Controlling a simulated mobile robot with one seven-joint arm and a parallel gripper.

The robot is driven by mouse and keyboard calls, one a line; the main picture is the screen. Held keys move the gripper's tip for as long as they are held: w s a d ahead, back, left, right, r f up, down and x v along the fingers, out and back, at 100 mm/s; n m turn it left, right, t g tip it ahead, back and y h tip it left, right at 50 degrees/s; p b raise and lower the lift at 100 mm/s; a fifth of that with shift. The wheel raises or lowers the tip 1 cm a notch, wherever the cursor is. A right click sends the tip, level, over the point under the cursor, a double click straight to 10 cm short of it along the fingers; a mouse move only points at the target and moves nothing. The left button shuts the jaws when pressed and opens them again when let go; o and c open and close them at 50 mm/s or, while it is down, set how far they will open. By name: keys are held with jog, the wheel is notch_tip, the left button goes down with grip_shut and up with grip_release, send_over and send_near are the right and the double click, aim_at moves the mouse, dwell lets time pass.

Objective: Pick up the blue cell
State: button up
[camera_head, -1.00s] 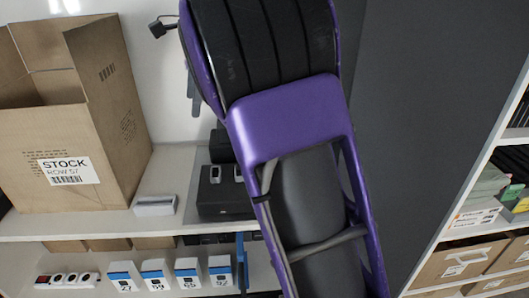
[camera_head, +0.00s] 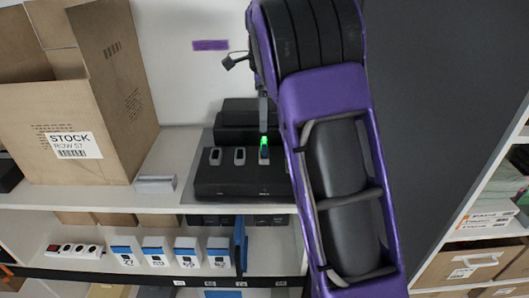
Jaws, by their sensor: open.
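The blue cell (camera_head: 264,155) is small and stands in the right-hand slot of a black charger (camera_head: 238,184) on the white shelf. A green light glows at its top end. Two grey slots or cells sit in a row to its left. My gripper (camera_head: 263,122) hangs just above the cell, pointing down. Only a thin grey finger shows, partly hidden by my purple arm. The gripper is open, and nothing is seen held in it. I cannot tell whether a finger touches the cell.
A large open cardboard box (camera_head: 65,110) and a small light-grey block (camera_head: 155,184) stand left of the charger. Numbered white-and-blue boxes (camera_head: 157,252) and a power strip (camera_head: 74,251) are on the shelf below. A dark panel (camera_head: 430,130) rises at right, beside another shelf of cartons.

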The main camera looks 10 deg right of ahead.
aim_at(264, 140)
notch_tip(264, 140, down, 9)
jog(key=shift+w+d+r+b, duration=0.1)
jog(key=shift+b, duration=0.55)
grip_shut()
